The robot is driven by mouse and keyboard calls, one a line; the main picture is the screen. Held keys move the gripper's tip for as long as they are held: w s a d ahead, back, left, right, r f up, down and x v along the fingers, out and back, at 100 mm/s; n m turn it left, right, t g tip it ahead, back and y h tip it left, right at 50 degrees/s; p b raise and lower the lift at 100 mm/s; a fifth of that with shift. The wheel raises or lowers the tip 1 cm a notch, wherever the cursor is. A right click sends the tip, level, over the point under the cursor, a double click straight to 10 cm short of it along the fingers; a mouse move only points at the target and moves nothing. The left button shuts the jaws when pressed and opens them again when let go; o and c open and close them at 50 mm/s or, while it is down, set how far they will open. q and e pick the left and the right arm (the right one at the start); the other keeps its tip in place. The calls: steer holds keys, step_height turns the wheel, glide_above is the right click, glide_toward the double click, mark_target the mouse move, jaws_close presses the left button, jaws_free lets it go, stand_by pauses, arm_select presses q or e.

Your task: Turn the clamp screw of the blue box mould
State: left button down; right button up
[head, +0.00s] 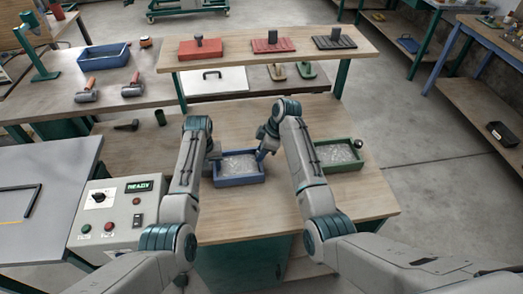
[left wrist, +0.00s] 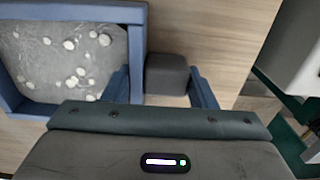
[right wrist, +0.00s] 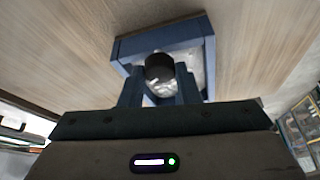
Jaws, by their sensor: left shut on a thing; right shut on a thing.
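The blue box mould (head: 240,182) stands on the near wooden bench and holds a grey mix with pale lumps. My left gripper (head: 214,156) is at its left end. In the left wrist view its fingers are on either side of a dark grey block (left wrist: 167,73) beside the mould wall (left wrist: 137,45), and it is shut on this block. My right gripper (head: 262,153) is at the mould's right end. In the right wrist view it is shut on the dark round clamp screw knob (right wrist: 159,68), in front of the mould (right wrist: 125,48). The arms hide the knob and block in the head view.
A green box mould (head: 340,168) with a dark knob stands close to the right of my right arm. A control box (head: 120,212) reading READY is at the left. A raised shelf (head: 270,57) with floats crosses behind. Bare bench lies in front of the blue mould.

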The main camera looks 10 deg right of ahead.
steer(key=m+t, duration=0.1)
steer(key=m, duration=0.2)
steer(key=m+t, duration=0.1)
steer(key=m, duration=0.2)
steer(key=shift+s+a+h, duration=0.1)
steer(key=shift+h, duration=0.3)
steer(key=shift+r+m, duration=0.1)
steer(key=shift+m, duration=0.2)
steer(key=o, duration=1)
steer(key=v, duration=1.2)
steer(key=shift+s+a, duration=0.1)
steer(key=shift+a, duration=0.05)
arm_select(q)
steer(key=c, duration=0.5)
jaws_free()
